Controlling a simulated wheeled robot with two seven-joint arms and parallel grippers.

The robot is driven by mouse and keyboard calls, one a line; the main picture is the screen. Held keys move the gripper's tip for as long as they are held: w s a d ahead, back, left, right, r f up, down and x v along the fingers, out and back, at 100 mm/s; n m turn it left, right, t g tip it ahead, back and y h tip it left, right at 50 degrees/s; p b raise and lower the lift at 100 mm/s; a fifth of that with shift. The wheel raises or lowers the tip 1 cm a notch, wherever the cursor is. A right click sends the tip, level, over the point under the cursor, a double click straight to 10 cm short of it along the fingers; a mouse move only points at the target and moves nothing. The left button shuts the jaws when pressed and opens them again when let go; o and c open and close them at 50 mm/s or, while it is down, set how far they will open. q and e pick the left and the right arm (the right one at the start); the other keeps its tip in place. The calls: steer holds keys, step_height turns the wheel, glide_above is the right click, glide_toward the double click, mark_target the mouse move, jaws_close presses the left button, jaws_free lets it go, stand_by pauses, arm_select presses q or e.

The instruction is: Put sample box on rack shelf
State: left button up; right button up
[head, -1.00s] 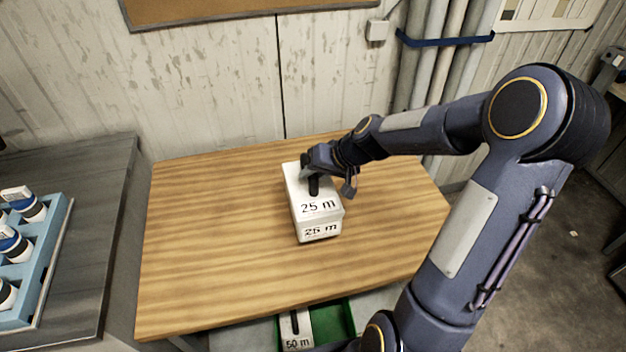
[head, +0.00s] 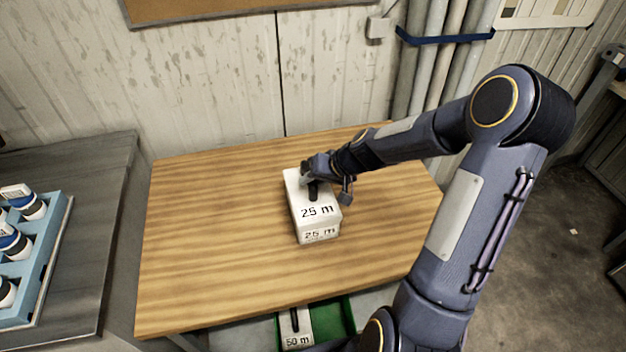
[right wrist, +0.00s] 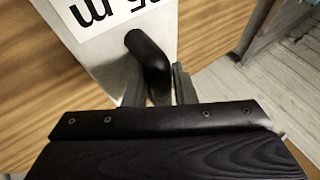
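The white sample box (head: 313,211) is marked 25 m on its top and front and has a black handle (right wrist: 147,58). It is upright over the middle of a wooden-topped shelf or table (head: 220,240); I cannot tell if its base touches the wood. My right gripper (head: 311,180) reaches in from the right and is shut on the handle. In the right wrist view, the gripper's fingers (right wrist: 158,85) lie on both sides of the handle. My left gripper is not in view.
Below the front edge, a green tray (head: 340,312) holds another white box marked 50 m (head: 296,335). A grey table (head: 105,215) at left bears a blue tray (head: 50,262) of bottles. A panelled wall (head: 200,85) stands behind. The wood around the box is clear.

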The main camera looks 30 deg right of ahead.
steer(key=o, duration=0.3)
steer(key=shift+o, duration=0.2)
steer(key=shift+r, duration=0.1)
